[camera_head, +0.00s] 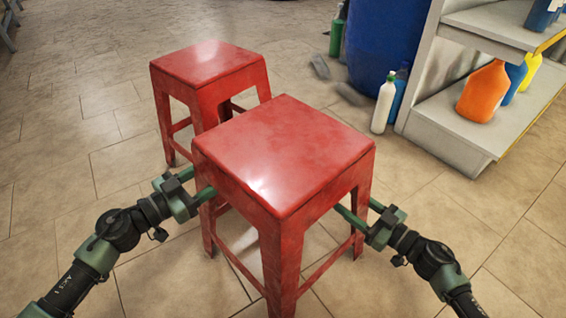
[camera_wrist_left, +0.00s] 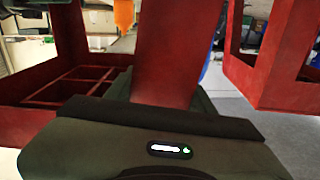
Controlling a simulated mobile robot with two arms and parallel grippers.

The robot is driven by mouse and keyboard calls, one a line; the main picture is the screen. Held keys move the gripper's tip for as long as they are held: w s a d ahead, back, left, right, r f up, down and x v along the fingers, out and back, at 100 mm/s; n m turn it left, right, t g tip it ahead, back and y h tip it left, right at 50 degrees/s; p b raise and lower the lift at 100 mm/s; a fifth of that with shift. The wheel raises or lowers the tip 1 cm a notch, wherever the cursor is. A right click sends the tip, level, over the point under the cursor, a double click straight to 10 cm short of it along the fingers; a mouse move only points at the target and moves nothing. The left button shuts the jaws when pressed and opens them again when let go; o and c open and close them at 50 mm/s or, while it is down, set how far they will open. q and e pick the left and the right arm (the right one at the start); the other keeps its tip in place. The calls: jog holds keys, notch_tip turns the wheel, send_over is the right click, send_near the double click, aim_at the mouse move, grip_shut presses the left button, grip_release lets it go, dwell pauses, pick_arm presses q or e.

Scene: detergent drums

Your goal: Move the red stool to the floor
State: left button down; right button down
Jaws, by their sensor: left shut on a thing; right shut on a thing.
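Two red stools stand close together in the head view. The near red stool (camera_head: 285,150) is upright, its seat level, and it overlaps the far red stool (camera_head: 207,62) in the picture. My left gripper (camera_head: 204,183) is shut on the near stool's left leg, below the seat. In the left wrist view that red leg (camera_wrist_left: 172,50) rises between the fingers. My right gripper (camera_head: 355,206) is shut on the near stool's right leg; its fingertips are partly hidden behind the leg. The near stool's front foot reaches the frame's bottom edge, so I cannot tell whether it touches the floor.
A grey shelf (camera_head: 455,140) with an orange bottle (camera_head: 484,92) and others stands at the right. A blue drum (camera_head: 385,45) stands at the back, with a white bottle (camera_head: 383,104) before it. The tiled floor (camera_head: 60,150) is clear at the left.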

aim_at(365, 200)
jog(key=shift+r+p, duration=1.6)
jog(key=shift+r, duration=0.5)
